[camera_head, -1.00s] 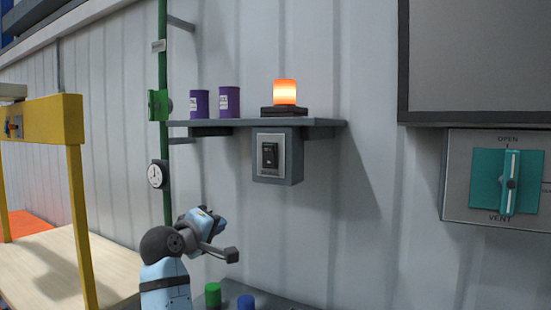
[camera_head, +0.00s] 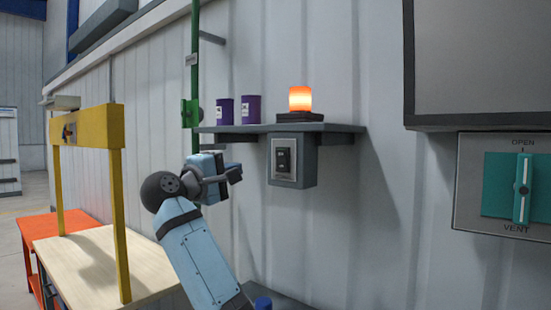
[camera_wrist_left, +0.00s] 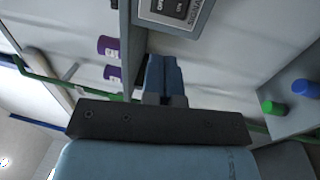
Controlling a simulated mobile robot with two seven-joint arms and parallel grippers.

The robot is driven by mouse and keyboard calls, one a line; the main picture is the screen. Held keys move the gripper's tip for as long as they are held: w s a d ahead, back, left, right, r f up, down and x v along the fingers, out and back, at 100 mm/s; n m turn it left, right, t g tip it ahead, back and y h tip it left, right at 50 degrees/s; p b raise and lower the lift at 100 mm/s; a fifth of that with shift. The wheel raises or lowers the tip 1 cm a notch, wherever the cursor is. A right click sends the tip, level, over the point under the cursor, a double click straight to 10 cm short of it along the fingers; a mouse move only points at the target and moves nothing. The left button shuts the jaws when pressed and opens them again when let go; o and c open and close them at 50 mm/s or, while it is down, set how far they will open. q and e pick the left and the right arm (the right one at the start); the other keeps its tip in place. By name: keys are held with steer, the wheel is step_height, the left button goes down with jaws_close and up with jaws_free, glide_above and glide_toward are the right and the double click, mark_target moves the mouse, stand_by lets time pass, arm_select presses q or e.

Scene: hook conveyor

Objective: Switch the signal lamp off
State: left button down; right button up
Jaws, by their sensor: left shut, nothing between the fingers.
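The signal lamp (camera_head: 300,98) glows orange on a dark base on the grey wall shelf. Below the shelf hangs a grey box with a black rocker switch (camera_head: 283,160) on a light plate. The switch also shows at the top edge of the left wrist view (camera_wrist_left: 178,10), partly cut off, with lettering on it. My left gripper (camera_head: 236,172) is left of the switch box and slightly below the switch's height, apart from it. Its blue fingers (camera_wrist_left: 162,72) are together and empty in the left wrist view. My right gripper is out of view.
Two purple cans (camera_head: 250,109) stand on the shelf (camera_head: 340,128) left of the lamp. A green pipe (camera_head: 195,70) with a valve runs up the wall. A teal handle panel (camera_head: 500,185) is at right. A yellow frame (camera_head: 95,130) stands over a wooden table at left.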

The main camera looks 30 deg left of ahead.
mark_target(278, 154)
arm_select(q)
steer(key=w+p, duration=0.1)
steer(key=w, duration=0.3)
steer(key=w+r+p, duration=0.1)
steer(key=w, duration=0.3)
steer(key=w+d+r+p, duration=0.1)
steer(key=w+p, duration=0.1)
steer(key=w, duration=0.3)
steer(key=shift+r, duration=0.1)
steer(key=shift+w, duration=0.4)
